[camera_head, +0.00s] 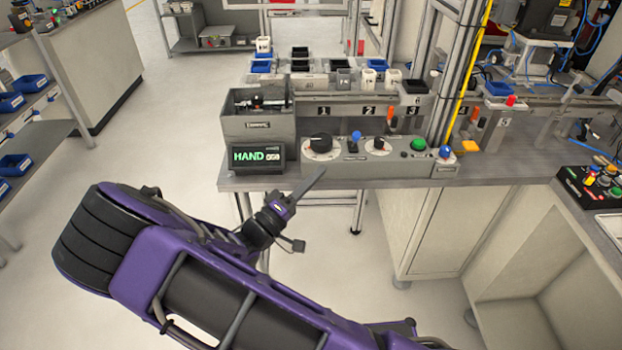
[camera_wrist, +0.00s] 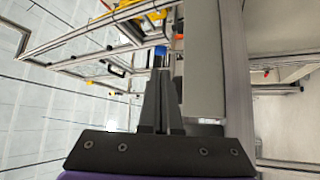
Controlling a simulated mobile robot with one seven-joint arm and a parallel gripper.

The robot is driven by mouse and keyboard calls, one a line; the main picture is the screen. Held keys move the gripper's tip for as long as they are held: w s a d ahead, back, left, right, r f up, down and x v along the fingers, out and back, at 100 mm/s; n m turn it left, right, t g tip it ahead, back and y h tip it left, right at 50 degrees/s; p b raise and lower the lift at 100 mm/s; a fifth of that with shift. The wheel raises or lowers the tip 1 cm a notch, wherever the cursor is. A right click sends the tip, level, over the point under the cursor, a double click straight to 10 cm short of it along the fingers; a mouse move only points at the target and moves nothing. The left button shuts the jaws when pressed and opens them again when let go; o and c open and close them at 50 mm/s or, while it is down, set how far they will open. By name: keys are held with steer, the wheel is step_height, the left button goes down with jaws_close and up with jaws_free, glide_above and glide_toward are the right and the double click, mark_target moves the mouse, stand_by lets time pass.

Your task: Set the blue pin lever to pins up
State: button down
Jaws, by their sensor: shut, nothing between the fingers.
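The blue pin lever is a small stick with a blue knob (camera_head: 355,136) on the grey control panel (camera_head: 340,158), between a large black dial and a smaller one. It looks roughly upright; I cannot tell which setting it is at. My gripper (camera_head: 319,174) is shut and empty, just in front of the bench edge, below and left of the lever in the head view. In the wrist view a blue knob (camera_wrist: 160,51), likely the lever's, shows just past my fingertips (camera_wrist: 160,75). The fingers hide what is below it, and I see no clear contact.
The large black dial (camera_head: 321,143) is left of the lever. A green button (camera_head: 418,144) and a blue ball knob (camera_head: 445,152) are to its right. A display (camera_head: 258,156) reading HAND stands at the left. A yellow cable (camera_head: 466,75) runs up a post behind.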

mark_target(354, 139)
steer(key=x, duration=0.9)
steer(key=shift+w+d+r, duration=0.15)
steer(key=shift+d, duration=0.1)
steer(key=shift+w+r+n+y+p, duration=0.2)
steer(key=shift+r+n+y+p, duration=0.3)
steer(key=shift+p, duration=0.6)
steer(key=shift+w+r+n+y+p, duration=0.3)
steer(key=shift+n+y+p, duration=0.2)
steer(key=shift+n+p, duration=0.35)
steer(key=shift+w+r+n+g+p, duration=0.25)
steer(key=shift+w+g+p, duration=0.15)
steer(key=shift+w, duration=0.1)
steer(key=shift+w+r+n+g+y, duration=0.15)
steer(key=shift+n+g+y, duration=0.1)
steer(key=shift+n+y, duration=0.25)
steer(key=shift+w+f+n+g+y, duration=0.15)
steer(key=shift+n+g+y, duration=0.1)
steer(key=shift+n+y, duration=0.25)
steer(key=shift+w+d+r+b, duration=0.1)
steer(key=shift+w+r+b, duration=0.15)
steer(key=shift+w+b, duration=0.4)
steer(key=shift+w, duration=0.2)
